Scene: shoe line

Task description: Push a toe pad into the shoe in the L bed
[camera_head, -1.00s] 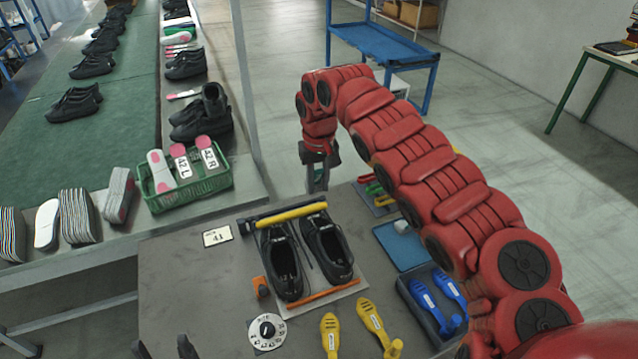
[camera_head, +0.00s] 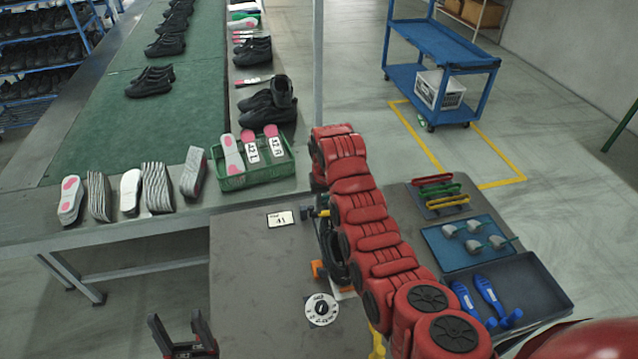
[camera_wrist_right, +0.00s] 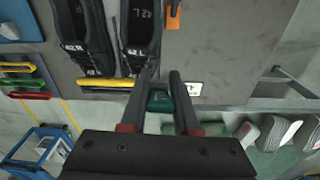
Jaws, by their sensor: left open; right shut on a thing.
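In the right wrist view the shoe marked 42 L (camera_wrist_right: 138,28) lies beside the shoe marked 42 R (camera_wrist_right: 84,38), with a yellow bar (camera_wrist_right: 106,83) across their near ends. My right gripper (camera_wrist_right: 162,74) is over the end of the L shoe. A dark green part, apparently of a toe pad (camera_wrist_right: 160,101), shows between its fingers; the rest is hidden. In the head view my red arm covers this gripper and most of the shoes. Several grey toe pads (camera_head: 473,245) lie on a blue mat (camera_head: 447,260). My left gripper (camera_head: 177,325) is open and empty.
A green crate (camera_head: 233,182) with labelled insoles stands on the side bench, near several insole stacks (camera_head: 155,187). A dial (camera_head: 321,309) and a number card (camera_head: 281,218) lie on the table. A dark tray (camera_head: 540,287) holds blue tools.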

